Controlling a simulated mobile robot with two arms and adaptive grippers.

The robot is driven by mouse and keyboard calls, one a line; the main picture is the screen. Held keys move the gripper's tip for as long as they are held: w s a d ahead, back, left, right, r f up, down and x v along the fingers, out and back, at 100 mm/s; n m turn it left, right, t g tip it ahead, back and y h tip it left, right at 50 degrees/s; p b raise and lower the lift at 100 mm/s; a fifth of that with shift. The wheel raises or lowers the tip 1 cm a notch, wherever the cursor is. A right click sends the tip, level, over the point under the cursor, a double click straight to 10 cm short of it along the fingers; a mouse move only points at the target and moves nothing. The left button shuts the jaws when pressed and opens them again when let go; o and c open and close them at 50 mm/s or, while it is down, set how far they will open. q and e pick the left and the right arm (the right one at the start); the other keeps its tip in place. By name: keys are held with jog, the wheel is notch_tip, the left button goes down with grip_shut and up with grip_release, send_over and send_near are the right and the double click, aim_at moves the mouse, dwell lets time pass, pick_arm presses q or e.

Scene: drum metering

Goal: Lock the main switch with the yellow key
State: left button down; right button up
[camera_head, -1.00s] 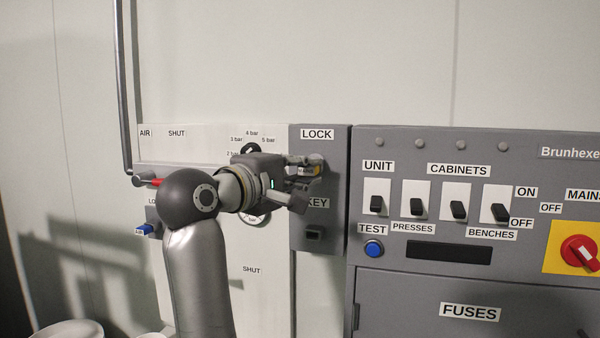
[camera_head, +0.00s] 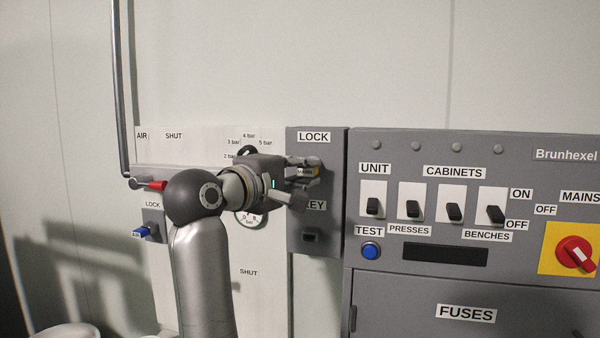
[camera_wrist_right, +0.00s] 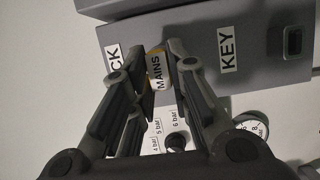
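The yellow key (camera_head: 314,171) with its "MAINS" tag is at the front of the grey lock box (camera_head: 330,195), just below the "LOCK" label. My right gripper (camera_head: 306,173) is there with its fingers closed around the key. The right wrist view shows the "MAINS" tag (camera_wrist_right: 157,72) between the two fingertips. The fingers hide most of the key, and I cannot tell how far it sits in the lock. The main switch (camera_head: 574,254) is a red rotary knob on a yellow plate at the right edge, its white mark tilted. My left gripper is out of view.
Below the "KEY" label is a dark slot (camera_head: 311,237). The grey cabinet (camera_head: 400,280) with several black rocker switches stands to the right. A red-handled air valve (camera_head: 155,185) and a blue key (camera_head: 141,232) are left of my arm. The wall above is clear.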

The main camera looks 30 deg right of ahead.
jog(key=o, duration=0.5)
jog(key=shift+w+d, duration=0.1)
jog(key=shift+d, duration=0.05)
